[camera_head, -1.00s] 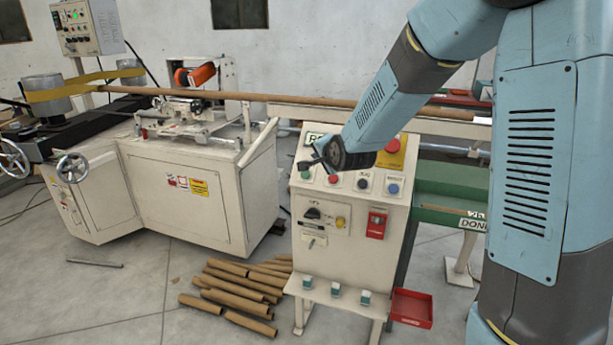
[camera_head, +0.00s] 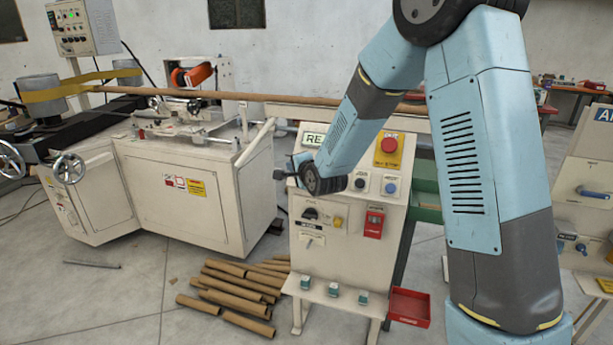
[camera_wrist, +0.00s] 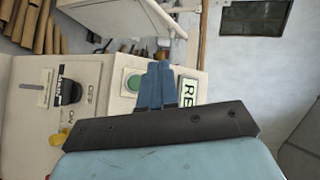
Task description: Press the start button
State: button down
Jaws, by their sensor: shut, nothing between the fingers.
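The control panel (camera_head: 340,215) stands upright on a stand in the middle of the head view. A green button (camera_wrist: 132,83) on the panel face shows in the wrist view, just left of my fingers. In the head view my wrist hides that spot. My gripper (camera_wrist: 160,70) is shut and empty, its blue fingers close together and close to the panel between the green button and the green-framed sign (camera_wrist: 188,91). Whether they touch the panel I cannot tell. In the head view my gripper (camera_head: 293,166) is small and dark at the panel's upper left.
A red stop button (camera_head: 389,145) on a yellow plate, a black button (camera_head: 361,184) and a blue button (camera_head: 390,188) are on the same panel. A red tray (camera_head: 410,306) sits low at right. Cardboard tubes (camera_head: 232,290) lie on the floor left of the panel.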

jog(key=w+d+f, duration=0.2)
jog(key=w+f, duration=0.3)
jog(key=w, duration=0.1)
jog(key=shift+w+d+f, duration=0.15)
jog(key=shift+f, duration=0.2)
jog(key=shift+w, duration=0.15)
dwell(2.1)
jog(key=shift+w+d+f, duration=0.15)
jog(key=shift+w, duration=0.15)
jog(key=shift+w+f, duration=0.3)
dwell(0.9)
jog(key=shift+s+r, duration=0.55)
jog(key=shift+s, duration=0.05)
jog(key=shift+s+r, duration=0.1)
dwell(0.4)
